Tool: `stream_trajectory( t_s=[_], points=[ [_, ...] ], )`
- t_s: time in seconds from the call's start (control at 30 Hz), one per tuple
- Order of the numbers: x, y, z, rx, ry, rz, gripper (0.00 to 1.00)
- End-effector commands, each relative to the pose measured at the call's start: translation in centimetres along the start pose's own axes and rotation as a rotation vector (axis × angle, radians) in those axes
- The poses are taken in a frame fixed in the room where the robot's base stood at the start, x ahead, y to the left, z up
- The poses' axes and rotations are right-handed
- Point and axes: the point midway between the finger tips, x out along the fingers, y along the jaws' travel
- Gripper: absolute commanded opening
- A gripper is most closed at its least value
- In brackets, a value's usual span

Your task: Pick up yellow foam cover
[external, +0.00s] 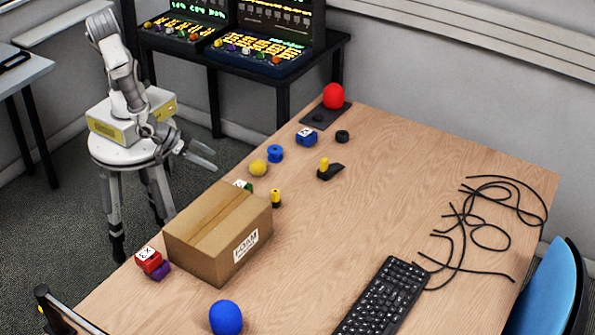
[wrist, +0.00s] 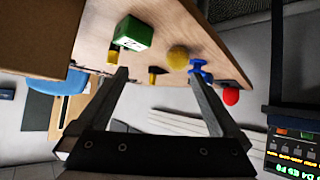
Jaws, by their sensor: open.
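The yellow foam cover (external: 258,167) is a round yellow ball near the left edge of the wooden table. It also shows in the wrist view (wrist: 178,57), between the two fingers in the picture and beyond their tips. My gripper (external: 209,157) is open and empty, just off the table's left edge, to the left of the ball and apart from it. In the wrist view my gripper (wrist: 160,73) has its fingers spread wide.
A cardboard box (external: 205,250) stands in front of the ball, with a green block (wrist: 133,33) behind it. A blue spool (external: 275,154) sits just behind the ball. A black-and-yellow piece (external: 328,170) lies to the right. The table's middle (external: 360,210) is clear.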

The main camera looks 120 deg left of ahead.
Motion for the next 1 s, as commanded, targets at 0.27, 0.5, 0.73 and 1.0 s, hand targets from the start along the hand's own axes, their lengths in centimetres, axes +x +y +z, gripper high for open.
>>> stream_trajectory(
  t_s=[0.27,0.5,0.73,1.0],
  points=[
    [0.9,-2.8,-0.4,0.049,0.158,-0.075,1.0],
    [5.3,-3.3,-0.9,0.048,0.161,-0.08,1.0],
    [10.1,-3.6,-1.8,0.048,0.16,-0.078,1.0],
    [12.6,-3.7,-2.4,0.048,0.158,-0.075,1.0]
  ],
)
